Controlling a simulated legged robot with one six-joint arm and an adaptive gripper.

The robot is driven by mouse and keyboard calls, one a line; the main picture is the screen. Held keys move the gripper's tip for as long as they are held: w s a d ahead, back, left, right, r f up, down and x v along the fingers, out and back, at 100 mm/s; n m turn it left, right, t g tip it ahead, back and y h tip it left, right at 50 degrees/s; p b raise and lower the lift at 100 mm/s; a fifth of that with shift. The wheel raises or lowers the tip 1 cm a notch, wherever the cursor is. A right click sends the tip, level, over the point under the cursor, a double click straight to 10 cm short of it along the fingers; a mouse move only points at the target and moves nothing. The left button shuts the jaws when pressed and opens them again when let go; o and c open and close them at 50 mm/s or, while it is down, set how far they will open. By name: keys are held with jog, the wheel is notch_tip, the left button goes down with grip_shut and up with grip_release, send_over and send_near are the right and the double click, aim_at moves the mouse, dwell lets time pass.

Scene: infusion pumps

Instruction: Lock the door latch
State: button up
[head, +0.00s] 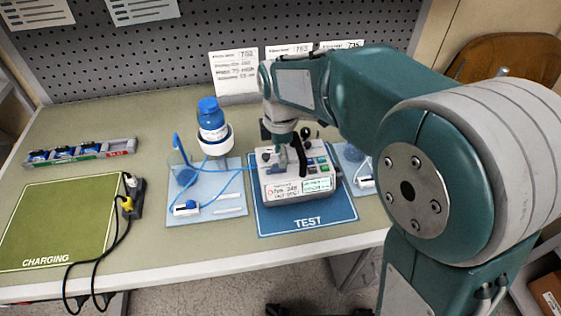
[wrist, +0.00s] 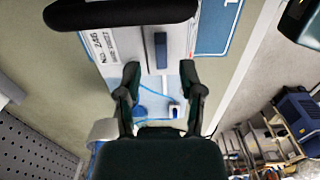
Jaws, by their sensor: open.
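The infusion pump (head: 295,188) is a pale grey box with a lit screen, standing on the blue TEST mat (head: 325,220). In the wrist view the pump (wrist: 128,45) shows a white label and a black handle (wrist: 120,12). A dark blue bar (wrist: 161,50), which looks like the door latch, stands upright in that picture on the pump's pale face. My gripper (wrist: 160,82) is open, its two fingertips apart just below the bar, with nothing between them. In the head view my gripper (head: 292,157) is over the pump and hides part of it; contact cannot be told.
Left of the pump, a blue-capped bottle (head: 211,122) and blue tubing stand by a pale tray (head: 232,205). A green CHARGING mat (head: 45,225) with black cables (head: 100,240) lies far left. Paper cards (head: 235,75) stand behind the pump, before the pegboard.

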aim_at(276, 168)
jog(key=shift+f, duration=1.7)
grip_shut()
jog(key=m, duration=0.4)
jog(key=shift+m, duration=0.3)
jog(key=m, duration=0.4)
jog(key=shift+m, duration=0.3)
jog(key=m, duration=0.4)
jog(key=shift+s+m, duration=0.1)
jog(key=shift+m, duration=2.3)
